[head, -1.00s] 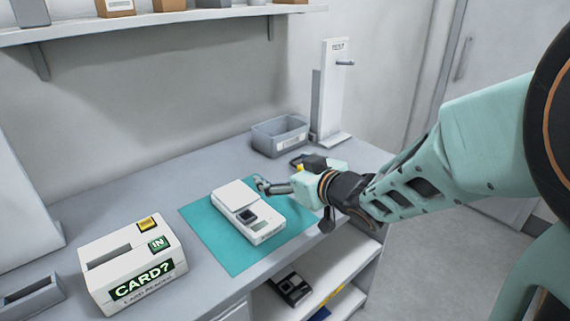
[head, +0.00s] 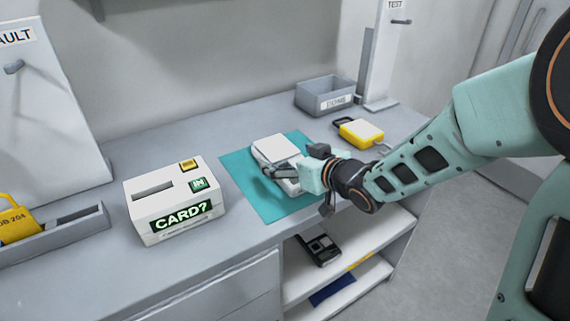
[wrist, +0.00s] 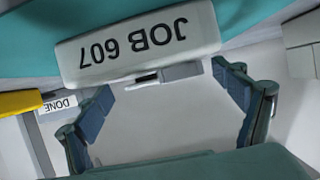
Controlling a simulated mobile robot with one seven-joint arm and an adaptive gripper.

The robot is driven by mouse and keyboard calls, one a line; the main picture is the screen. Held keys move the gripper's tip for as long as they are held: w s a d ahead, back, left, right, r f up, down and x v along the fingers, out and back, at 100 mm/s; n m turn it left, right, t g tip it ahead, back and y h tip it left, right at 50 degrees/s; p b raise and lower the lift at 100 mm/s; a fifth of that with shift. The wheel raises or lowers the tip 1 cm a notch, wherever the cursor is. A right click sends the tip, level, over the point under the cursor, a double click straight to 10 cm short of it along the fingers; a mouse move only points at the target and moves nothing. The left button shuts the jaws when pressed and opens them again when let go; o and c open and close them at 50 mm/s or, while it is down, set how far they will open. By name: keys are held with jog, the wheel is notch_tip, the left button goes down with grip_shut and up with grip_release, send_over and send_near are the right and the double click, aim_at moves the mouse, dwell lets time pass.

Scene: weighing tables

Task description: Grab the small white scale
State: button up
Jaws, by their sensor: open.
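The small white scale (head: 268,147) lies on a teal mat (head: 262,202) on the grey table. In the wrist view its white side (wrist: 75,62) bears an upside-down "JOB 607" label and sits just past my fingertips. My gripper (head: 277,172) is open over the near right part of the scale in the head view and hides some of it. In the wrist view my two dark blue fingers are spread wide, with nothing clamped between them. I cannot tell whether they touch the scale.
A white card reader (head: 150,205) marked "CARD?" stands left of the mat. A yellow padlock-like item (head: 361,132) lies right of it, before a grey bin (head: 325,97). A tall white stand (head: 383,60) is at back right. A dark device (head: 318,248) sits on the shelf below.

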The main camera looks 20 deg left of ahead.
jog(key=shift+x, duration=1.1)
jog(key=c, duration=1.5)
